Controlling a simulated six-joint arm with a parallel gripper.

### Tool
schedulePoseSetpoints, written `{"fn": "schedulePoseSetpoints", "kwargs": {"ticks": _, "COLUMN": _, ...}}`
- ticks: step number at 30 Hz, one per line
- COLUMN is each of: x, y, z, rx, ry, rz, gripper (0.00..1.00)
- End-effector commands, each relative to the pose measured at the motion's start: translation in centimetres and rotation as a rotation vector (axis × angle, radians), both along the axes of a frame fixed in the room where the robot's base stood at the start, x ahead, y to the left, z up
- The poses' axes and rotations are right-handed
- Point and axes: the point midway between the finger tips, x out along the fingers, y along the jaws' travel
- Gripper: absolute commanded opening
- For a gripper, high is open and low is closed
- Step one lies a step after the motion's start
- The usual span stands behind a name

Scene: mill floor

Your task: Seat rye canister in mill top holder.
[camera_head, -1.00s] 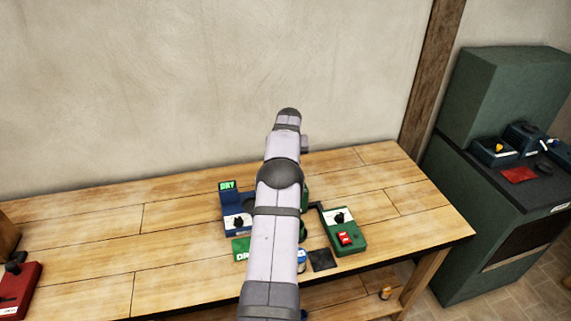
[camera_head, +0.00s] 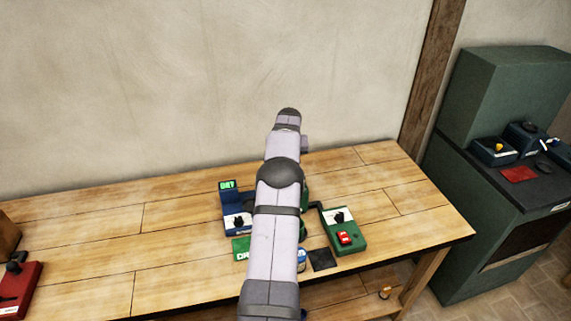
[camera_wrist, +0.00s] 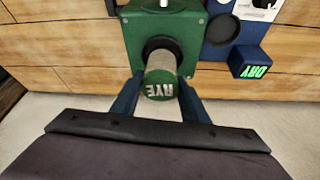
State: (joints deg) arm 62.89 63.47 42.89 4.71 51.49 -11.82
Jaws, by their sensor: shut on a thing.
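The rye canister (camera_wrist: 160,82), with a green lid lettered RYE and a pale body, is between the blue fingers of my gripper (camera_wrist: 159,100) in the wrist view. My gripper is shut on it. The canister's far end meets the dark round holder (camera_wrist: 160,45) on the top of the green mill (camera_wrist: 135,35). I cannot tell how deep it sits in the holder. In the head view my arm hides the canister, the gripper and most of the mill.
A blue unit (camera_head: 236,211) with a lit DRY display (camera_head: 227,185) stands left of my arm. A green control box (camera_head: 345,231) with a knob and red switch stands right. A black pad (camera_head: 321,259) lies nearby. The bench's left part is mostly clear.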

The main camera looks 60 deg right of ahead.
Motion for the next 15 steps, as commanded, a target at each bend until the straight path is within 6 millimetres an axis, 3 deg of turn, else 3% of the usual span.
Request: {"fn": "schedulePoseSetpoints", "kwargs": {"ticks": 15, "x": 0.02, "y": -0.04, "z": -0.79, "rx": -0.002, "ry": -0.001, "rz": 0.0, "gripper": 0.08}}
